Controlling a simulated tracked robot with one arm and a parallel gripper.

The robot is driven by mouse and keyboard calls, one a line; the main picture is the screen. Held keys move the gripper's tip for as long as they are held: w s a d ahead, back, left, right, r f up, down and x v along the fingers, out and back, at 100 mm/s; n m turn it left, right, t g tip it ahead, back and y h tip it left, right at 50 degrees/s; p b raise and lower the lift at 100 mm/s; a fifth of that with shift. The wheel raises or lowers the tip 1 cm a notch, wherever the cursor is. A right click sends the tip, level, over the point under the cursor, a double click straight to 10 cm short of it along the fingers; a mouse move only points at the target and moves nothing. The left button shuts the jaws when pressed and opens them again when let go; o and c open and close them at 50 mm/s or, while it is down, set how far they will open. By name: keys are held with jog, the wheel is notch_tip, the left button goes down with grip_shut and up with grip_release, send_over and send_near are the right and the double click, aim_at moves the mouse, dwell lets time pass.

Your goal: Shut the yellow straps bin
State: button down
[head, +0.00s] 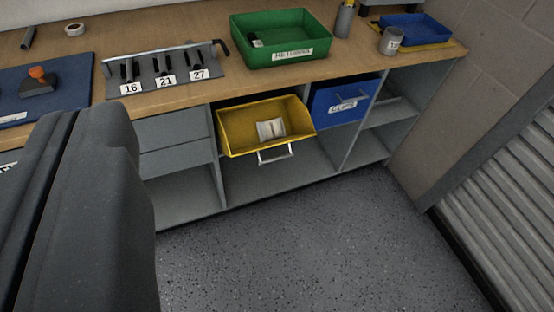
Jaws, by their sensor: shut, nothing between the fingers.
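The yellow bin (234,140) is in the bay under the workbench, near the middle of the head view. It is tilted forward and open, so I see into it. A pale packet or bundle (271,129) lies inside. A light metal handle (275,155) is on the lower part of its front. Any label on its front is too hidden to read. My gripper's fingers are not in view. A large dark grey part of my own body fills the lower left, well apart from the bin.
A blue bin (340,103) labelled CLIPS sits shut right of the yellow one. A green tray (280,40), a tool rack (163,75) and a blue tray (415,28) are on the bench (190,98). The speckled floor (300,250) before it is clear. A ribbed shutter (500,200) stands right.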

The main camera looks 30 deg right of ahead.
jog(key=w+d+f+m+g+y+p, duration=0.15)
jog(key=w+d+f+m+p, duration=0.25)
jog(key=w+f+m, duration=0.55)
jog(key=w+d+f+m+g+y+p, duration=0.15)
jog(key=w+d+f+m+p, duration=0.4)
jog(key=w+f, duration=0.7)
jog(key=w+d+f+m+g+h+p, duration=0.1)
jog(key=d+f+m+p, duration=0.1)
jog(key=d+f+m, duration=0.6)
jog(key=w+d+f+m+g+h+p, duration=0.15)
jog(key=f+m, duration=0.45)
jog(key=f, duration=0.6)
jog(key=d+f+m+g+p, duration=0.1)
jog(key=d+f+m, duration=0.55)
jog(key=f, duration=0.45)
jog(key=w+f+b, duration=0.3)
jog(key=w+f, duration=0.1)
jog(key=w, duration=0.6)
jog(key=shift+a+f, duration=0.3)
jog(key=shift+f, duration=0.1)
